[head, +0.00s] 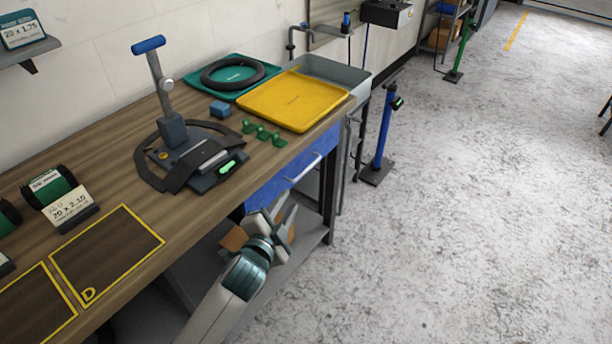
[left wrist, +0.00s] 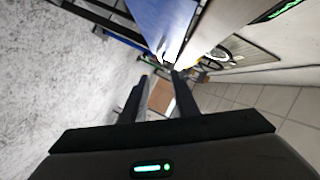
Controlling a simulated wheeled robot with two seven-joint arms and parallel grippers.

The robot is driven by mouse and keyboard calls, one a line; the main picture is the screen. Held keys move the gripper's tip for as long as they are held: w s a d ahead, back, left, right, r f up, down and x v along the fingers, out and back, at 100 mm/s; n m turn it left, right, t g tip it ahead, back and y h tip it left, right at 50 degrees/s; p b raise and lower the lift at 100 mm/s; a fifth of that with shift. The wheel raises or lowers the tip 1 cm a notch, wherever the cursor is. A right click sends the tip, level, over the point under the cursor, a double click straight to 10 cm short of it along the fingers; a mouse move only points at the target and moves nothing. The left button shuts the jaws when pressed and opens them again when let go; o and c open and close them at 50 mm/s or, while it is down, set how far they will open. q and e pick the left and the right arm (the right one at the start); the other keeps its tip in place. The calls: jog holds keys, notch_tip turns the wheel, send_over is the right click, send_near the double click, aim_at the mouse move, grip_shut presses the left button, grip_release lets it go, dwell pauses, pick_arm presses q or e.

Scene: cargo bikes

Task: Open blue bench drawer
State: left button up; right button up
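The blue bench drawer (head: 268,190) is under the right end of the wooden workbench, with its front facing the open floor. It looks shut. Its silver bar handle (head: 305,167) runs along the upper front. In the left wrist view the blue drawer front (left wrist: 160,18) fills the top middle. My left gripper (head: 282,212) is in front of the drawer, below and left of the handle in the head view. Its two fingers (left wrist: 161,88) are apart with nothing seen between them but background. Contact with the handle cannot be made out. My right gripper is not in view.
The bench top (head: 190,215) holds a yellow tray (head: 293,100), a teal tray (head: 215,92) with a tyre, and a clamp stand (head: 172,130). A lower shelf (head: 300,258) with brown boxes lies below the drawer. A blue stand (head: 383,135) is beyond.

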aim_at(306, 171)
pick_arm(q)
jog(key=shift+w, duration=0.15)
